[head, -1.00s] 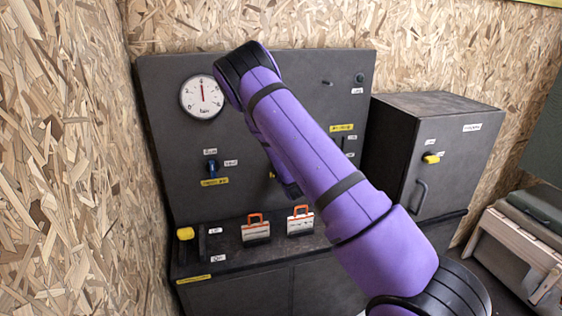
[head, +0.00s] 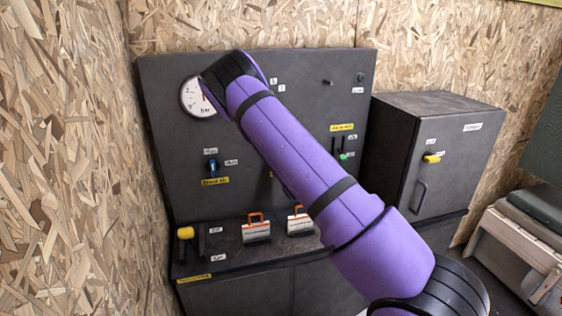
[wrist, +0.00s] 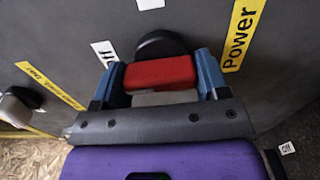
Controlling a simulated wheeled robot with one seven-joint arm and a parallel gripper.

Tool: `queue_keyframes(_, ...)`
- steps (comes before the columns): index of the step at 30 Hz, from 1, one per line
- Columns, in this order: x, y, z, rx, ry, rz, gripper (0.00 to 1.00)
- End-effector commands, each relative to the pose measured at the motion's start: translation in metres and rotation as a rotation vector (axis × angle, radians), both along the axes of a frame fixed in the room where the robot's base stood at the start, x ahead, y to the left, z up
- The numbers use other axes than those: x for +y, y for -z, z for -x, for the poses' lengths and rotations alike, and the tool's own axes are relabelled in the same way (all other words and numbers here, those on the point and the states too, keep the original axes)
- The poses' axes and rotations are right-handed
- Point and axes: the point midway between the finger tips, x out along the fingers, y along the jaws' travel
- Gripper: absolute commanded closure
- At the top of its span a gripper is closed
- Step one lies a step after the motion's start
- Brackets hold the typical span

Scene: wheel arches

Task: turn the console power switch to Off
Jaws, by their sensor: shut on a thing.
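The power switch shows in the wrist view as a red handle (wrist: 160,72) in front of a round black base (wrist: 161,44) on the dark grey panel. A yellow "Power" label (wrist: 243,33) is beside it. My gripper (wrist: 158,80) has its two blue fingers on either side of the red handle and is shut on it. Other white labels are partly cut off or hard to read. In the head view my purple arm hides the switch and my gripper.
The console panel (head: 165,110) also carries a gauge (head: 197,98), a blue switch (head: 212,167) and a green knob (head: 343,157). A yellow-topped lever (head: 185,233) and two orange-handled things (head: 256,228) are on the ledge. A grey cabinet (head: 465,160) stands right.

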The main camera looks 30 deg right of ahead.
Motion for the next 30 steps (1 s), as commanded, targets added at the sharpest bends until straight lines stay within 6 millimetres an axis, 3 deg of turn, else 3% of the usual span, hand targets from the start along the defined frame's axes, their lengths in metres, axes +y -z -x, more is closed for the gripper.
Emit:
queue_keyframes(1,-0.001,0.002,0.002,0.006,0.002,0.0,0.25)
queue_keyframes(3,0.0,0.002,0.001,0.005,0.002,0.001,0.09)
queue_keyframes(4,0.0,0.002,0.001,0.004,0.001,0.001,0.06)
queue_keyframes(14,0.001,0.001,0.004,0.003,0.001,-0.001,0.06)
queue_keyframes(17,0.004,0.001,0.013,0.003,0.0,-0.001,0.06)
queue_keyframes(30,0.025,0.001,0.087,0.004,0.002,0.0,0.06)
